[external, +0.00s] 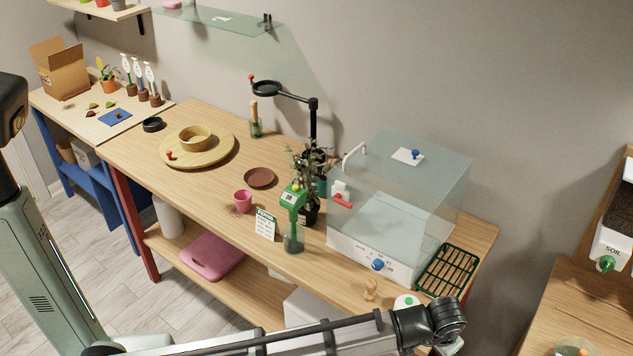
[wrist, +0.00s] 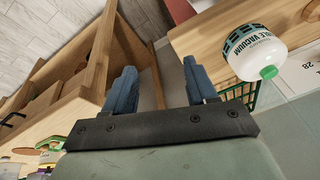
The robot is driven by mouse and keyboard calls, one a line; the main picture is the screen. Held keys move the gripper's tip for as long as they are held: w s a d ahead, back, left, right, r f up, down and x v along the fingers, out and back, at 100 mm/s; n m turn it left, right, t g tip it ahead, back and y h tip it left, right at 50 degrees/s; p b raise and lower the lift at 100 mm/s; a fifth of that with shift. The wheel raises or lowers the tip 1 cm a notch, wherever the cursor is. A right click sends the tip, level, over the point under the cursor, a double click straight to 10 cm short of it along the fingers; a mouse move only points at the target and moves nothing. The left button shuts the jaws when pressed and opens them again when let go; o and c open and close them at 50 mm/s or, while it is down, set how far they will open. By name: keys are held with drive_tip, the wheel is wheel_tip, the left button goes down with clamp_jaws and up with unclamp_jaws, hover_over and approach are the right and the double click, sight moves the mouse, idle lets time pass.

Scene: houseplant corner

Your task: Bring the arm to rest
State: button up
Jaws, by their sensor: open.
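My gripper (wrist: 160,88) shows in the wrist view with its two blue fingers spread apart and nothing between them. It hangs past the edge of the wooden bench (wrist: 205,38), over a gap between furniture. In the external view my arm stretches along the bottom edge to the right, and its end is near the bench's front right corner. The fingers cannot be made out there. A white bottle with a green cap (wrist: 257,52) is right of the fingers in the wrist view, apart from them.
A clear-walled box (external: 400,190) with a blue knob stands on the bench (external: 205,185), beside a green wire rack (external: 447,272). Potted plants, a pink pot (external: 243,201) and a round wooden tray (external: 222,152) stand farther left. Another wooden table (external: 555,300) is at right.

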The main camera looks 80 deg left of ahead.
drive_tip(key=s+d+f+m+g, duration=0.1)
drive_tip(key=d+f, duration=0.3)
drive_tip(key=f, duration=0.3)
drive_tip(key=s+d+f+m, duration=0.1)
drive_tip(key=s+d+f, duration=0.1)
drive_tip(key=d+f, duration=0.3)
drive_tip(key=s+a+f+m+g, duration=0.1)
drive_tip(key=s+f, duration=0.5)
drive_tip(key=f, duration=0.4)
drive_tip(key=s+a+f+g, duration=0.2)
drive_tip(key=s+f, duration=0.4)
drive_tip(key=f, duration=0.4)
drive_tip(key=s+f+g, duration=0.1)
drive_tip(key=s+f, duration=0.5)
drive_tip(key=s, duration=0.6)
drive_tip(key=s+a+f+m+g+h, duration=0.1)
drive_tip(key=s+f, duration=0.5)
drive_tip(key=s, duration=0.7)
drive_tip(key=s+f+m+g+h, duration=0.1)
drive_tip(key=s+f, duration=0.5)
drive_tip(key=s, duration=0.6)
drive_tip(key=shift+s+a+f+g, duration=0.3)
drive_tip(key=shift+s+g, duration=0.1)
drive_tip(key=shift+g, duration=0.5)
drive_tip(key=shift+r, duration=0.1)
drive_tip(key=shift+c, duration=0.5)
